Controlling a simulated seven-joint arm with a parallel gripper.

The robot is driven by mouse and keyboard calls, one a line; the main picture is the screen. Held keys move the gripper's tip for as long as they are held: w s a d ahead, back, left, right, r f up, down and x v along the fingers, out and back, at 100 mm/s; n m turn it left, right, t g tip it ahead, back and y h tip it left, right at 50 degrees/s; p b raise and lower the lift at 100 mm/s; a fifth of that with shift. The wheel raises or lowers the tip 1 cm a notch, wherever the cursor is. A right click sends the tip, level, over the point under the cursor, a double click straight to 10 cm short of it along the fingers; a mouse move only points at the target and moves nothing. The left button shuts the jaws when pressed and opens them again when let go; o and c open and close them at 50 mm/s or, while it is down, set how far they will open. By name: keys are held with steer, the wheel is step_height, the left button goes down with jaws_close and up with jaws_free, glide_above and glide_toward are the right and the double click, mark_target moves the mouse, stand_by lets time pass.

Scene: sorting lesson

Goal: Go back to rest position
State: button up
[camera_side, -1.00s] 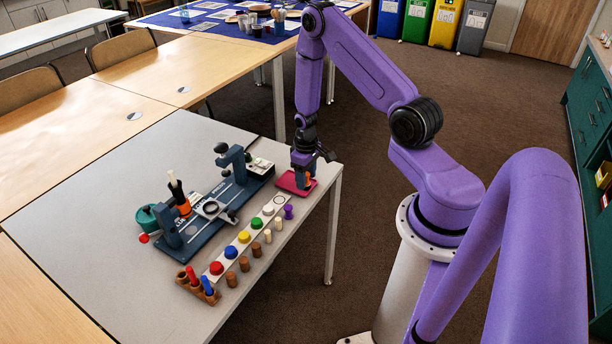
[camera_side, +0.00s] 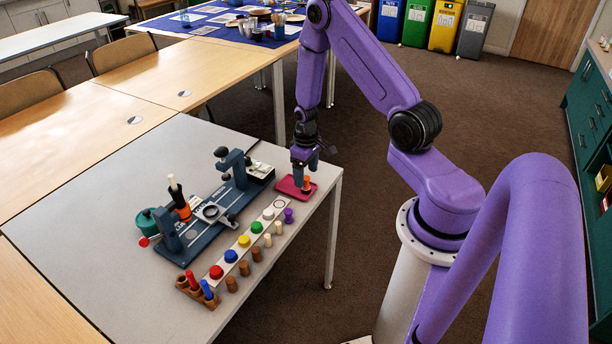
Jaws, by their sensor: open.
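My gripper (camera_side: 303,172) is open at the far right corner of the grey table (camera_side: 110,225). It hangs just above the small pink-red tray (camera_side: 291,188). An orange piece (camera_side: 307,184) stands on the tray, right under or beside the fingertips. I cannot tell from this view whether the fingers touch it. My purple arm arches down to the gripper from the right.
A blue fixture (camera_side: 205,225) with uprights stands mid-table. A white strip with coloured knobs, including a red one (camera_side: 216,272), runs in front of it, with several small pegs alongside. A wooden rack (camera_side: 197,291) holds red and blue sticks. The table's left side is clear.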

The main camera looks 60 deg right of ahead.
steer(key=shift+r, duration=1.85)
steer(key=shift+w+a+r, duration=0.1)
steer(key=shift+a+r, duration=0.2)
steer(key=shift+a, duration=0.05)
steer(key=s+a+r+n, duration=0.3)
steer(key=a+r, duration=0.3)
steer(key=a, duration=0.3)
steer(key=s+a+r+n, duration=0.2)
steer(key=a+r+n, duration=0.1)
steer(key=a+r, duration=0.5)
steer(key=s+a+r+n, duration=0.3)
steer(key=s, duration=0.6)
steer(key=s+a+r+n, duration=0.2)
steer(key=s+r+n, duration=0.1)
steer(key=s, duration=0.6)
steer(key=shift+s+a+r+n, duration=0.3)
steer(key=shift+a+r, duration=0.1)
steer(key=shift+r, duration=0.15)
